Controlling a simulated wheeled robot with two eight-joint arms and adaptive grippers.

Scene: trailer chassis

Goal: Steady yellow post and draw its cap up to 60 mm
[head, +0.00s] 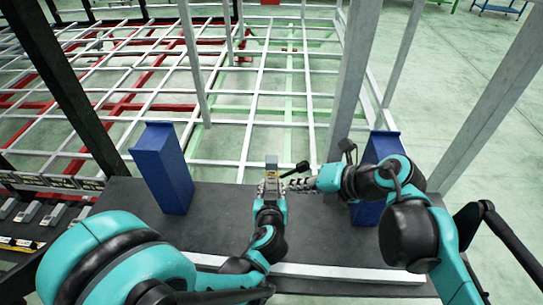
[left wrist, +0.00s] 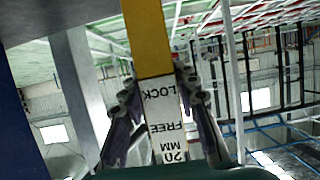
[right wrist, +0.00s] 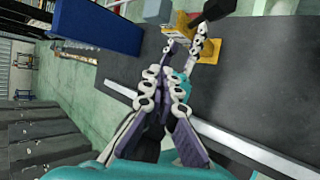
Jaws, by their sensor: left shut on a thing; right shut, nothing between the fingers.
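The yellow post (head: 271,174) stands at the middle of the dark table with a grey cap (head: 270,161) on top. In the left wrist view its yellow part (left wrist: 148,38) meets a white strip (left wrist: 161,115) marked LOCK, FREE and 20 MM. My left gripper (head: 271,187) is shut on the post; its fingers (left wrist: 158,72) lie on both sides. My right gripper (head: 290,184) is shut and empty just right of the post. A black knob (head: 302,167) sticks out rightward near the post. The right wrist view shows the post (right wrist: 182,26), cap (right wrist: 158,10) and knob (right wrist: 213,9).
Blue blocks stand left (head: 163,170) and right (head: 376,150) on the dark table (head: 225,225), the right one partly behind my arm. A pale bar (head: 330,272) runs along the table's near edge. Grey upright posts (head: 352,80) and a white frame (head: 262,90) lie beyond.

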